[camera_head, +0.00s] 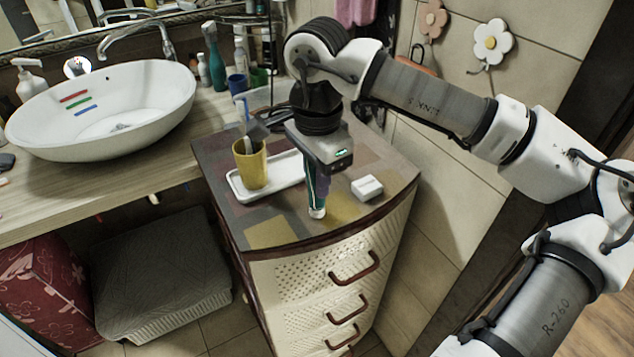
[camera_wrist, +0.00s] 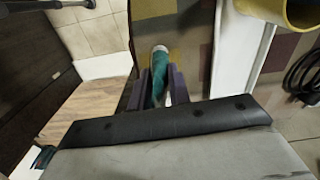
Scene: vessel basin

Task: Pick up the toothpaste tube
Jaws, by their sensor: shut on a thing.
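The toothpaste tube (camera_head: 318,208) is green with a white cap and points cap-down over the front of the patterned cabinet top in the head view. My gripper (camera_head: 316,180) comes down from above and is shut on the tube. In the wrist view the tube (camera_wrist: 159,75) lies between the two dark fingers of my gripper (camera_wrist: 158,88), with its pale end facing away from the wrist. The upper part of the tube is hidden by my gripper. I cannot tell whether the cap touches the cabinet top.
A yellow cup (camera_head: 251,166) stands on a white tray (camera_head: 238,187) left of my gripper. A small white box (camera_head: 367,188) lies to the right. The cabinet top (camera_head: 265,232) is clear in front. A white basin (camera_head: 100,105) and several bottles stand on the counter (camera_head: 215,118).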

